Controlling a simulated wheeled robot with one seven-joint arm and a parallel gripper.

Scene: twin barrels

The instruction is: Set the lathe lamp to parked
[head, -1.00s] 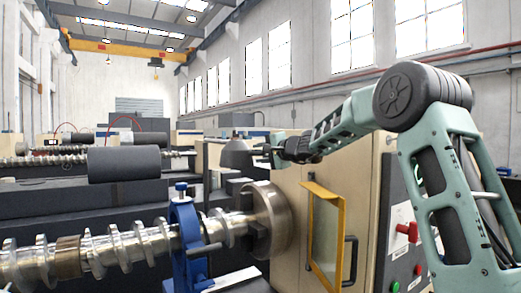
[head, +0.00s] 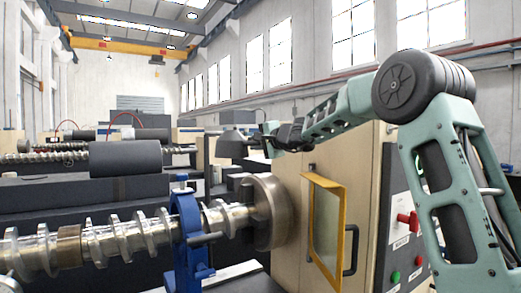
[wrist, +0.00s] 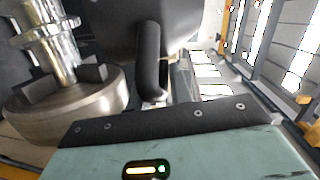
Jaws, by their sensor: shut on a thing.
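The lathe lamp has a dark grey cone-shaped shade (head: 232,143) and hangs above and a little left of the lathe chuck in the head view. My gripper (head: 268,141) reaches in from the right and is shut at the lamp's right side. In the wrist view the dark shade (wrist: 115,22) fills the top, with a black rounded bar (wrist: 150,62) in front of my gripper. The fingertips are hard to make out against the dark lamp parts. The lamp's arm and mount are mostly hidden.
The steel chuck (head: 268,212) and a shiny screw shaft (head: 110,238) lie below the lamp, with a blue steady rest (head: 187,230) around the shaft. The cream headstock (head: 290,180) has a yellow-framed door (head: 325,228) standing open below my arm. Air left of the lamp looks clear.

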